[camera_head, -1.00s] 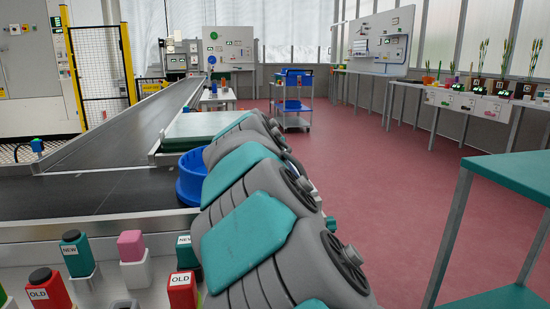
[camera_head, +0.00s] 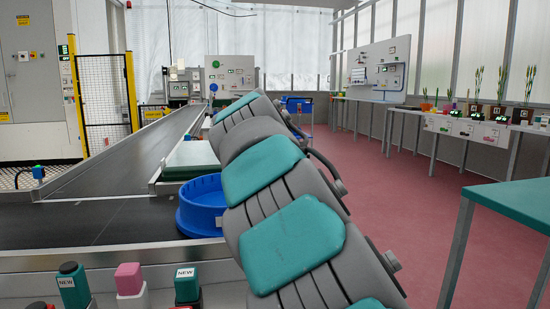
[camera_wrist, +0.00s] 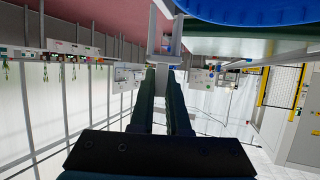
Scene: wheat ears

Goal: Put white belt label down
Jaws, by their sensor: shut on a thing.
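In the wrist view my gripper (camera_wrist: 164,72) shows its two dark fingers close together. They are shut on a pale grey-white piece (camera_wrist: 165,42), which appears to be the white belt label. It is partly hidden between the fingers, and no writing on it can be read. The gripper and label do not show in the head view, where my grey and teal arm covers the middle. The dark conveyor belt (camera_head: 95,213) runs at the left in the head view. The gripper is near the blue tub's rim in the wrist picture, but the gap cannot be judged.
A blue round tub (camera_head: 203,207) stands by the belt, partly behind my arm. A teal table (camera_head: 505,203) is at right. Red floor (camera_head: 420,205) is clear between.

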